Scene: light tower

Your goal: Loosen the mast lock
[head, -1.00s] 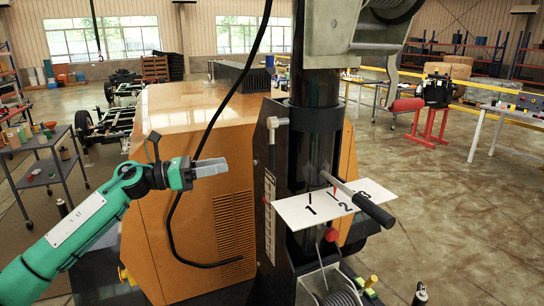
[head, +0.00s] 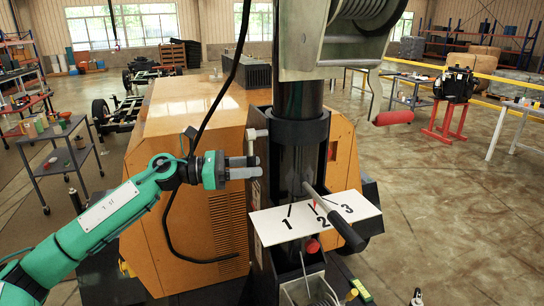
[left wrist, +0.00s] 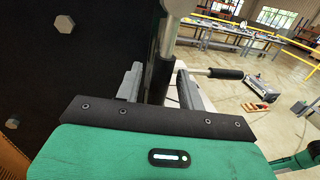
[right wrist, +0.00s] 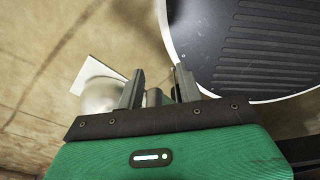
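The dark mast (head: 301,150) stands upright in front of the orange machine body. A lever with a black grip (head: 347,236) sticks out from it over a white plate (head: 268,226) numbered 1, 2, 3. Which part is the mast lock I cannot tell for sure. My left gripper (head: 246,168) is left of the mast, level, above the plate. In the left wrist view its fingers (left wrist: 157,88) are apart, with the dark mast beyond them and the lever grip (left wrist: 226,73) to the right. My right gripper (right wrist: 160,86) is open, outside the head view.
A winch crank with a red handle (head: 394,118) juts out at the upper right of the mast. A black cable (head: 198,135) hangs left of my left gripper. A red knob (head: 312,246) sits below the plate. Open floor lies to the right.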

